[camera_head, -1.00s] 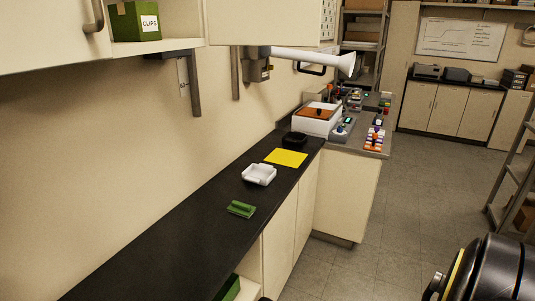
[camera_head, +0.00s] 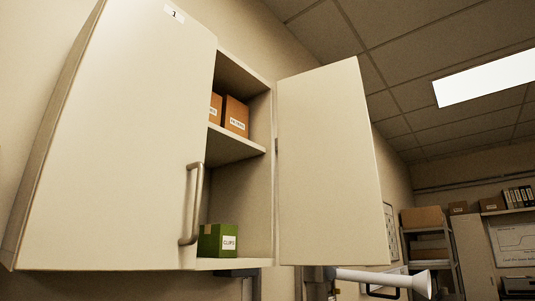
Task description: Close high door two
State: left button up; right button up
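A wall cabinet fills the left and middle of the view. Its left door (camera_head: 125,140), with a label reading 1, is closed and has a metal bar handle (camera_head: 191,205) near its lower right edge. The right door (camera_head: 330,165) stands wide open, swung out to the right; no label or handle shows on the face I see. Behind the opening, a green box labelled CLIPS (camera_head: 218,241) stands on the bottom, and brown boxes (camera_head: 236,116) stand on the shelf (camera_head: 232,147). Neither gripper is in view.
A white horn-shaped arm (camera_head: 385,279) sticks out to the right below the open door. Shelving with boxes (camera_head: 424,218) and a wall chart (camera_head: 515,243) are at the far right. The space right of the open door is free up to the ceiling light (camera_head: 487,76).

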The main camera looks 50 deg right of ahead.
aim_at(332, 212)
jog(key=u, duration=2.9)
jog(key=k, duration=2.7)
jog(key=z, duration=1.95)
